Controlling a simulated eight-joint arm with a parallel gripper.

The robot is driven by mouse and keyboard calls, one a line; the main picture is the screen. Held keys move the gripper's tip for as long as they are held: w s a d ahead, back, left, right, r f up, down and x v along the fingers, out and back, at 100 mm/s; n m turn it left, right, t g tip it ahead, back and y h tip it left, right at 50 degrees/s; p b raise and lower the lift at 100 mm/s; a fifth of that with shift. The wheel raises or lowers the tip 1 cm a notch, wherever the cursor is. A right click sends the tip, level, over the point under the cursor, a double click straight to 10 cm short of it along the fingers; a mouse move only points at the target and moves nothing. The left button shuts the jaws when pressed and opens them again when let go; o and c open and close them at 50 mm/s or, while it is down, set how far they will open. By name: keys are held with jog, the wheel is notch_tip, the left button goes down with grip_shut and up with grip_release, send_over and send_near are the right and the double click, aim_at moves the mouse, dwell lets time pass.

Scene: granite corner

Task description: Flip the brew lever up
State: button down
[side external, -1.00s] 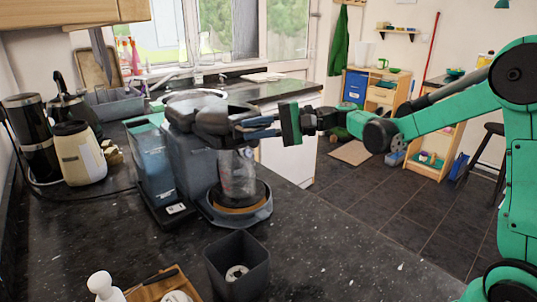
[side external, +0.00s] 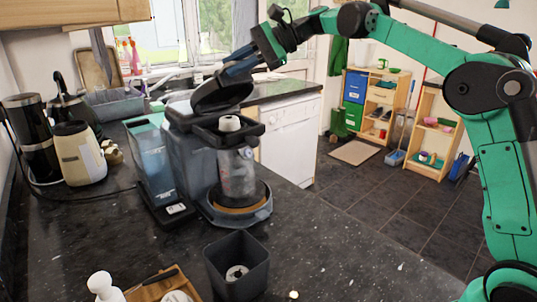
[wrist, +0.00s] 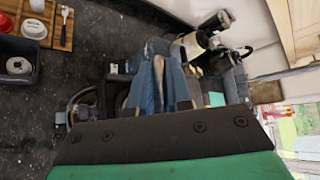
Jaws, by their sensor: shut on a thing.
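A white capsule-like piece (side external: 229,123) sits in the open head. My gripper (side external: 232,68) reaches down from the upper right and is shut on the raised lever; the exact contact is hard to see. In the wrist view, my gripper (wrist: 160,65) points toward the machine, and its fingers and palm cover much of it.
A dark square bin (side external: 238,262) and a wooden board (side external: 165,285) are in front. A small pale round thing (side external: 293,295) lies on the counter. Counter right of the machine is largely clear.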

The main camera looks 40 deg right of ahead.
jog(key=shift+w+r, duration=0.5)
jog(key=shift+w, duration=0.1)
jog(key=c, duration=0.8)
grip_release()
jog(key=shift+c, duration=0.2)
jog(key=v, duration=0.5)
jog(key=shift+s+d+r, duration=0.15)
jog(key=shift+d, duration=0.05)
